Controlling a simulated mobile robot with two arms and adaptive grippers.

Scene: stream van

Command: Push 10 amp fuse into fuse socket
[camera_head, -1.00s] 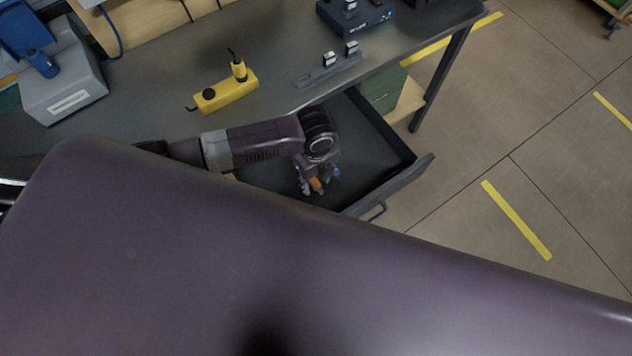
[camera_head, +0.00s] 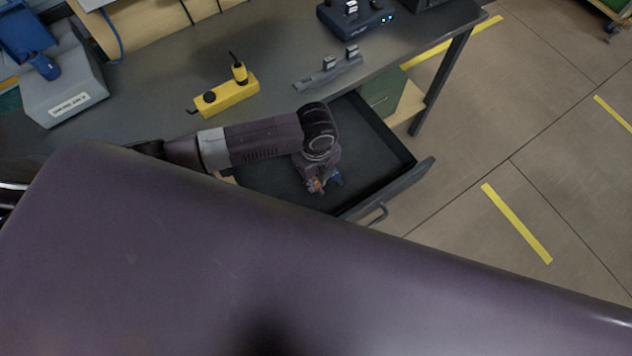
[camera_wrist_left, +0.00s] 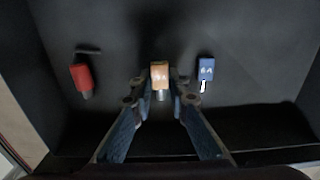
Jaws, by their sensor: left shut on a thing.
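My left gripper (camera_head: 320,184) reaches down into the open drawer, and it also shows in the left wrist view (camera_wrist_left: 160,105). Its fingers are shut on an orange fuse (camera_wrist_left: 160,74), whose blurred label seems to read 10 A. The orange fuse (camera_head: 316,185) shows small between the fingers in the head view. A blue fuse (camera_wrist_left: 206,70) lies to its right and a red fuse (camera_wrist_left: 82,77) to its left, both on the drawer floor. I cannot pick out the fuse socket for certain. My right gripper is not in view.
The dark drawer (camera_head: 384,187) stands open under the grey workbench (camera_head: 165,75). On the bench are a yellow box (camera_head: 232,93) with a plug, a grey rail (camera_head: 318,79) with two small blocks, and a dark blue device (camera_head: 368,20). The floor at right is clear.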

